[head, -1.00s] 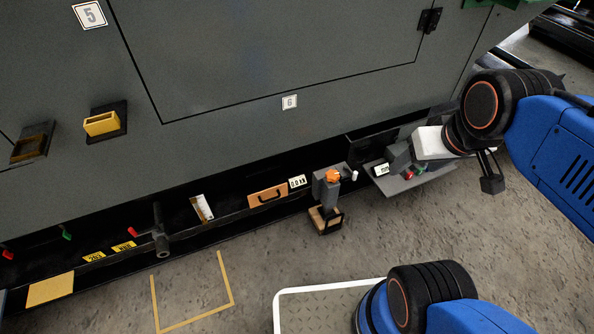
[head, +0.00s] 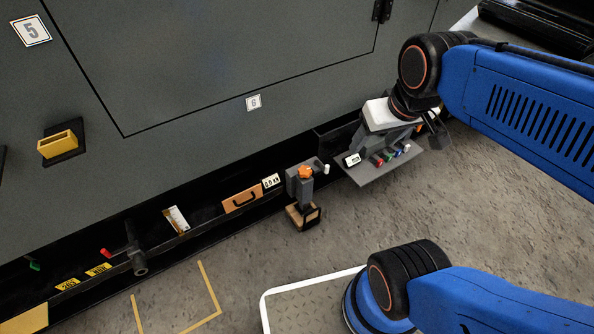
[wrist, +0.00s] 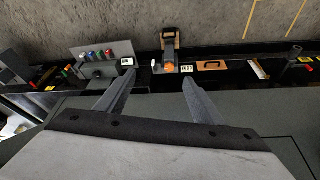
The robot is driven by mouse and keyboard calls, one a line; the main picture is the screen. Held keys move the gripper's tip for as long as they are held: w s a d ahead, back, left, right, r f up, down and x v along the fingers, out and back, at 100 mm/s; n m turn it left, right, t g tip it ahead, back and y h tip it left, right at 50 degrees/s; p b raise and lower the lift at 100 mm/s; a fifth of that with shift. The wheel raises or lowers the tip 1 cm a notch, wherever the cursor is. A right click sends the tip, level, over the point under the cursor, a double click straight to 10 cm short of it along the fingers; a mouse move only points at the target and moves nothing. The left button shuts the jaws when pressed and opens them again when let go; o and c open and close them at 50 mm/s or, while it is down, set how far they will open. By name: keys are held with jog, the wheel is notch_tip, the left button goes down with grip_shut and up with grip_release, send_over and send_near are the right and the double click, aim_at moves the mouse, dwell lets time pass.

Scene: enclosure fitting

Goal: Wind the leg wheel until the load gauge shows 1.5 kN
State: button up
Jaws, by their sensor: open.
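The leg wheel is an orange hub (head: 304,172) with a pale crank knob (head: 326,169), on top of a grey leg (head: 303,189). The leg stands on a wooden block on the floor. The load gauge (head: 271,181) is a small white display left of the wheel and appears to read 0.0 kN. In the wrist view the orange hub (wrist: 169,68) shows between and beyond my fingertips, with the gauge (wrist: 187,69) to its right. My gripper (wrist: 157,80) is open and empty, apart from the wheel. In the head view it is up and right of the wheel.
A grey shelf (head: 422,163) with coloured knobs and a small display sits right of the wheel, below my gripper. The grey cabinet wall (head: 200,60) rises behind. Open floor lies in front.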

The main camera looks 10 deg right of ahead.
jog(key=w+a+f+g, duration=0.1)
jog(key=w+f, duration=0.1)
jog(key=w, duration=0.5)
jog(key=n+g, duration=0.3)
jog(key=n, duration=0.1)
send_over(305, 170)
notch_tip(305, 170, down, 21)
notch_tip(305, 170, down, 17)
jog(key=shift+r, duration=0.1)
jog(key=c, duration=1)
